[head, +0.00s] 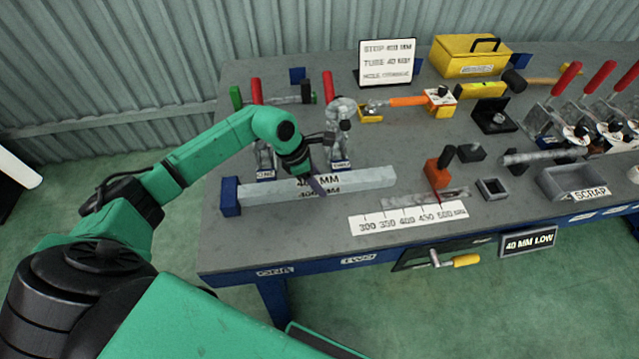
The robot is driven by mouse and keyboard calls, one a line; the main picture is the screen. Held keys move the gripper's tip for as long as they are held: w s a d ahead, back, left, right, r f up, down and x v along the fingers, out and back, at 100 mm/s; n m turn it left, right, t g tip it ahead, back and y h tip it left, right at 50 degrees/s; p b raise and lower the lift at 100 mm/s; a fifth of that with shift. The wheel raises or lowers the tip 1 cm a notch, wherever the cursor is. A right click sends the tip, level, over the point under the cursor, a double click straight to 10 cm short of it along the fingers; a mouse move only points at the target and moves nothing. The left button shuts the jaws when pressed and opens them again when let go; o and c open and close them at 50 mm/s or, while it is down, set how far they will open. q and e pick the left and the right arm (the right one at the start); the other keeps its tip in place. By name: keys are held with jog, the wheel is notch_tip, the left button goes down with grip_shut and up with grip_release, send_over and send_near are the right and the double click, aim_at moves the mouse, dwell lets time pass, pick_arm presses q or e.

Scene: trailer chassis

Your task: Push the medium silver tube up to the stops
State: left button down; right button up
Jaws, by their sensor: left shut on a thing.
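A long silver square tube (362,180) lies near the front left of the grey bench, with a "40 MM" marking on its face. Its left end is at a blue block (230,197); I cannot tell whether they touch. My left gripper (316,183) comes down from behind onto the middle of the tube and is shut on it, with a thin purple strip showing at the fingers. The fingers hide a little of the tube and its marking. My right gripper is not in view.
Two red-handled clamps (328,90) stand behind the tube. A white scale plate (408,218) lies in front of it, with a red-orange block (437,175) to the right. A scrap tray (575,182), yellow toolbox (470,56) and more red-handled clamps (566,80) stand farther off.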

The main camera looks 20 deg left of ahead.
pick_arm(q)
jog(key=shift+w+a+b, duration=0.4)
jog(key=shift+w+a, duration=0.05)
jog(key=c, duration=0.7)
grip_release()
jog(key=shift+c, duration=0.2)
jog(key=o, duration=0.5)
jog(key=shift+a+r, duration=0.1)
jog(key=shift+s, duration=0.1)
